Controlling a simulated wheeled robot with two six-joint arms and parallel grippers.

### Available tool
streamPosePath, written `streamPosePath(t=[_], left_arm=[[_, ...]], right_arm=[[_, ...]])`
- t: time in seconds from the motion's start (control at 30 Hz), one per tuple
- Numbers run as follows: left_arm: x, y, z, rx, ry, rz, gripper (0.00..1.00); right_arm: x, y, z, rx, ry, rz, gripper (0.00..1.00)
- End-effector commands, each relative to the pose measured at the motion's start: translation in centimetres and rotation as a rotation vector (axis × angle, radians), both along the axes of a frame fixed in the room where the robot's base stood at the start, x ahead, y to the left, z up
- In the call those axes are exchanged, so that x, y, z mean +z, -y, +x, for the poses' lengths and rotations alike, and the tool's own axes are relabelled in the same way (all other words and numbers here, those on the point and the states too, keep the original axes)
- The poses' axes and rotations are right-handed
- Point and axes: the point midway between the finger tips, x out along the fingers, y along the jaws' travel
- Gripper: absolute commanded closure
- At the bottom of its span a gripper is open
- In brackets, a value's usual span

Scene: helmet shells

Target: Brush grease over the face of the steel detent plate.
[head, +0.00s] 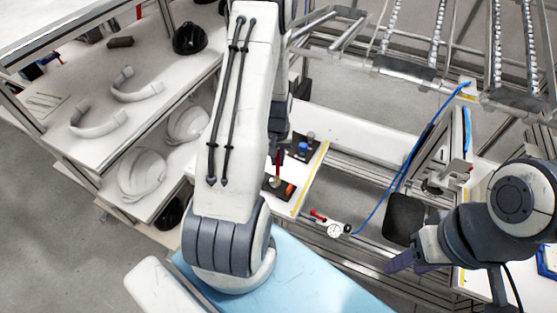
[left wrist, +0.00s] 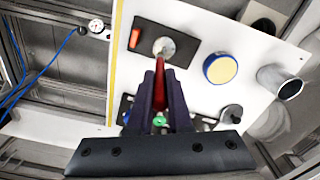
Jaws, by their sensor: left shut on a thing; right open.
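The steel detent plate looks to be the round grey disc (left wrist: 165,46) on a black base (left wrist: 178,36); it shows small in the head view (head: 274,182). My left gripper (left wrist: 160,84) is shut on a red-handled brush (left wrist: 162,76). The brush's far end overlaps the disc in the left wrist view; I cannot tell whether it touches. In the head view, my left arm hides most of the left gripper, and the red handle (head: 277,160) shows beside the arm. My right gripper (head: 390,266) is open and empty, away from the plate at the right.
An orange piece (left wrist: 134,38) lies on the black base. A blue and yellow round tin (left wrist: 220,68) and a metal cup (left wrist: 286,87) stand to the right. A dial gauge (head: 334,230) and blue hose (head: 398,185) are beyond the bench edge. Helmet shells (head: 142,173) sit on the left shelves.

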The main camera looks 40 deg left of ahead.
Motion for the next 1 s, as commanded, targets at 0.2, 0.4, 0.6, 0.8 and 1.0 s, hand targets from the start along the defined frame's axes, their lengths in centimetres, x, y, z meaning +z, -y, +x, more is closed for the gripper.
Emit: streamPosePath(t=[0.2, 0.4, 0.6, 0.8, 1.0], left_arm=[[0.1, -0.5, -0.1, 0.0, -0.001, -0.001, 1.0], [0.0, -0.9, -0.3, 0.002, -0.001, -0.001, 1.0], [0.0, -1.2, -0.5, 0.0, -0.001, -0.001, 1.0], [0.1, -1.4, -0.9, 0.001, -0.001, -0.001, 1.0], [0.1, -1.4, -1.3, 0.001, -0.001, -0.001, 1.0]], right_arm=[[0.1, 0.0, 0.0, 0.0, 0.0, 0.0, 0.5], [0.0, 0.0, 0.0, 0.0, 0.0, 0.0, 0.5], [0.0, 0.0, 0.0, 0.0, 0.0, 0.0, 0.5], [0.1, 0.0, 0.0, 0.0, 0.0, 0.0, 0.5], [0.0, 0.0, 0.0, 0.0, 0.0, 0.0, 0.5]])
